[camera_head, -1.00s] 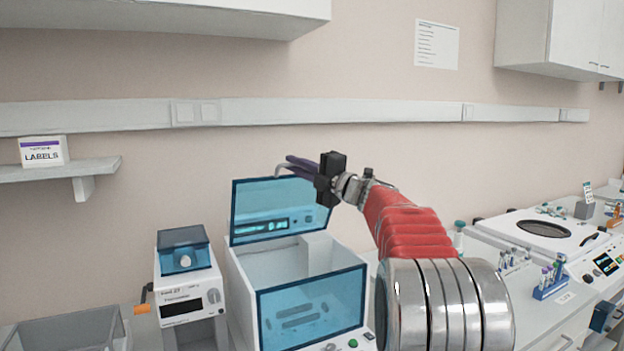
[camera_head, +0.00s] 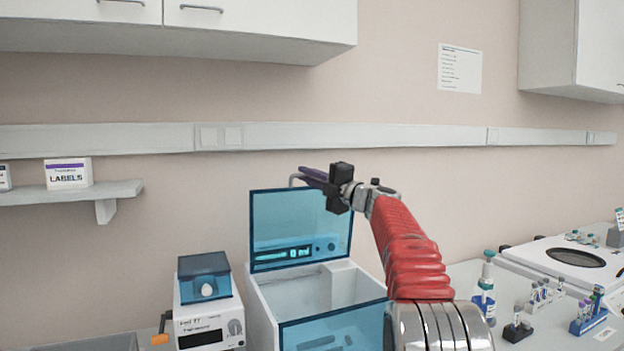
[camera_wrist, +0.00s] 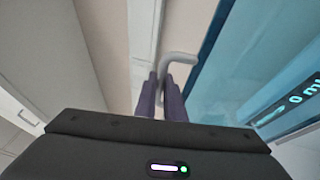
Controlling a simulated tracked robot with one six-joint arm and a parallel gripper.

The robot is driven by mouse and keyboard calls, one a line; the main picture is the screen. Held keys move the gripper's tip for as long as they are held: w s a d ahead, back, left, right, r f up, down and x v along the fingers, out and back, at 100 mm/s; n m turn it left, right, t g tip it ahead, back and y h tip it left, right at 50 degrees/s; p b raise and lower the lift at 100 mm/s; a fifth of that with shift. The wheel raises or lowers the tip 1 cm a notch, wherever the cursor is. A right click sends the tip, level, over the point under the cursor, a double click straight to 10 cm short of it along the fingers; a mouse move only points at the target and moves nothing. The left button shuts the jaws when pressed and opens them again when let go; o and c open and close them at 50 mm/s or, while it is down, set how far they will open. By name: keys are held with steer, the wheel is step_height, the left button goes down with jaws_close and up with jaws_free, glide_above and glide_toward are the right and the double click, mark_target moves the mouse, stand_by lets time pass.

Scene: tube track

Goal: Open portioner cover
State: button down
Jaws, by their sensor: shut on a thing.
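The portioner is a white box with a blue see-through cover (camera_head: 300,225) in the head view. The cover stands raised at the back, and the white inside (camera_head: 305,290) shows below it. A blue see-through front panel (camera_head: 335,335) closes the lower front. My gripper (camera_head: 312,176) is at the cover's top edge, its purple fingers shut on the grey bent handle (camera_head: 293,179). In the wrist view the fingers (camera_wrist: 160,98) close on the handle (camera_wrist: 180,62), with the blue cover (camera_wrist: 255,60) to the right.
A small white device with a blue lid (camera_head: 204,280) stands left of the portioner. A shelf (camera_head: 110,192) with a labels box is on the left wall.

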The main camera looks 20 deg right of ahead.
steer(key=shift+w+d+f, duration=0.1)
steer(key=shift+d+f, duration=0.1)
steer(key=shift+f, duration=0.1)
steer(key=c, duration=2)
jaws_free()
steer(key=shift+o, duration=0.8)
steer(key=shift+a+r, duration=0.1)
steer(key=shift+r, duration=0.1)
steer(key=v, duration=1.4)
steer(key=shift+w+a, duration=0.1)
